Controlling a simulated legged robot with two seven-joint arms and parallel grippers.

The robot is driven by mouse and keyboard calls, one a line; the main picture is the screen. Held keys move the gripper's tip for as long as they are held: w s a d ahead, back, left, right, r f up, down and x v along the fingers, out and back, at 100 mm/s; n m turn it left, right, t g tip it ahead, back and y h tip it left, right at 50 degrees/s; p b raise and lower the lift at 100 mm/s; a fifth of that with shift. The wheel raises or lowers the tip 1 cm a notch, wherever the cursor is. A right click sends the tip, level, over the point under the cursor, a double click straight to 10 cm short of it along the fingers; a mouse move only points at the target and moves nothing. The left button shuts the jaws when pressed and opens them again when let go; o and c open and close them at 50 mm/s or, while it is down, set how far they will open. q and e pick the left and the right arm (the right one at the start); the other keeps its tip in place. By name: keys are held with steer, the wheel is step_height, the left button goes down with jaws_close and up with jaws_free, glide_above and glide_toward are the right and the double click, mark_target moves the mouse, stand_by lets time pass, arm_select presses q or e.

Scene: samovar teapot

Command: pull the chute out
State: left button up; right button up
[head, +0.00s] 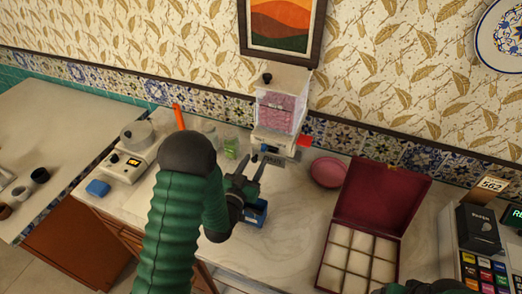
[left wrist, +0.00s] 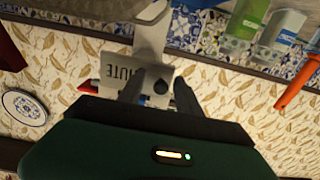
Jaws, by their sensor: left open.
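A clear dispenser (head: 282,108) with pink contents stands against the back wall on a pale base. The grey metal chute (head: 270,159) is at its lower front. In the left wrist view the pale chute (left wrist: 151,38) has a plate with letters reading "HUTE" and a small dark knob (left wrist: 160,87) near it. My left gripper (head: 251,172) is open, just in front of the chute. In the left wrist view its two dark fingers (left wrist: 158,92) are apart, with the knob seen between them. I cannot tell whether they touch it.
A blue box (head: 255,214) sits below my left gripper. A pink bowl (head: 328,172) and an open red box (head: 380,205) are to the right. A scale (head: 128,160), a green container (head: 230,148) and an orange-handled tool (head: 178,117) are to the left.

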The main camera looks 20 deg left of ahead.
arm_select(q)
steer(key=shift+d+r, duration=0.1)
steer(key=shift+r, duration=0.05)
steer(key=shift+s+r, duration=0.25)
steer(key=shift+s, duration=0.2)
steer(key=shift+c, duration=0.4)
steer(key=shift+w+a+f, duration=0.1)
steer(key=shift+a+f, duration=0.1)
steer(key=shift+a, duration=0.2)
steer(key=c, duration=0.5)
steer(key=shift+w, duration=0.1)
steer(key=shift+c, duration=1.2)
steer(key=shift+d, duration=0.25)
jaws_close()
steer(key=shift+a+r, duration=0.1)
